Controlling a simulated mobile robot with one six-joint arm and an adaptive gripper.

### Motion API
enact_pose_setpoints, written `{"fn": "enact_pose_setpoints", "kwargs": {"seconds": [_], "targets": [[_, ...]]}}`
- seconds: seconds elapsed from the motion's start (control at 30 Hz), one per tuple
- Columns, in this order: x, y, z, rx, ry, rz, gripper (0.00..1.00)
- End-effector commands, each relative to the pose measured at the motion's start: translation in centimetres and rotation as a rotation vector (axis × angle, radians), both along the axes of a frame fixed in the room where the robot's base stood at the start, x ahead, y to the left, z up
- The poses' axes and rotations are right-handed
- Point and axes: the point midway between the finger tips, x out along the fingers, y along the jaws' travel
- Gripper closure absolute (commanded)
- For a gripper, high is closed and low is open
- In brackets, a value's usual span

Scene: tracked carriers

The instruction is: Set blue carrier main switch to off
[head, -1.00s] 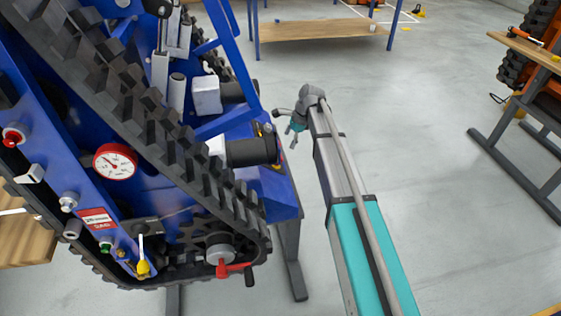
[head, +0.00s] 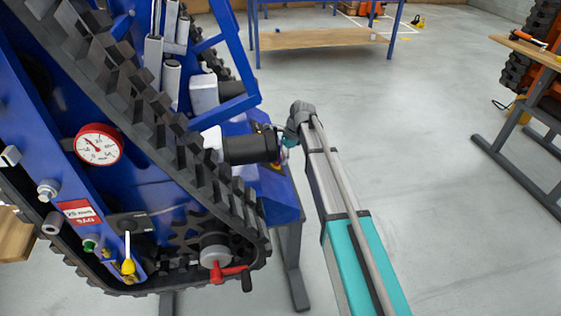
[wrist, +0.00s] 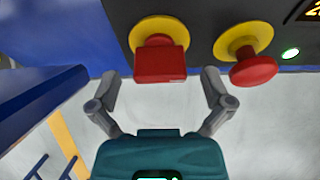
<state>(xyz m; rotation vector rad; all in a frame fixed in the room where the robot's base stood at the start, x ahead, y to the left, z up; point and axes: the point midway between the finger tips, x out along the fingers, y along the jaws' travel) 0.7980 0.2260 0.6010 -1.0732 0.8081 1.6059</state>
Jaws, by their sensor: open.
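The blue carrier (head: 272,190) fills the left of the head view. In the wrist view its dark panel (wrist: 200,20) carries a blocky red switch handle (wrist: 160,65) on a yellow disc, seemingly the main switch. My gripper (wrist: 160,84) is open, with one finger on each side of the red handle and a little below it in the picture. No contact with the handle shows. I cannot tell the switch's position from its markings. In the head view my gripper is mostly hidden at the carrier's black cylinder (head: 250,149).
A round red button (wrist: 253,70) on a yellow disc sits close right of the handle, near the right finger. A blue surface (wrist: 40,95) lies to the left. The floor (head: 410,150) right of my arm is clear.

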Motion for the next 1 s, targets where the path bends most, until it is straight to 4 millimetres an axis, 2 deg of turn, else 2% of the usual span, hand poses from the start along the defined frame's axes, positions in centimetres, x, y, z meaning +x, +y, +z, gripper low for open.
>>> {"fn": "enact_pose_setpoints", "kwargs": {"seconds": [0.17, 0.57, 1.0], "targets": [[-0.07, 0.24, -0.75, 0.000, 0.000, -0.001, 0.00], [-0.08, 0.28, -0.78, 0.000, 0.000, -0.001, 0.02], [-0.08, 0.28, -0.79, 0.000, 0.000, -0.001, 0.82]]}}
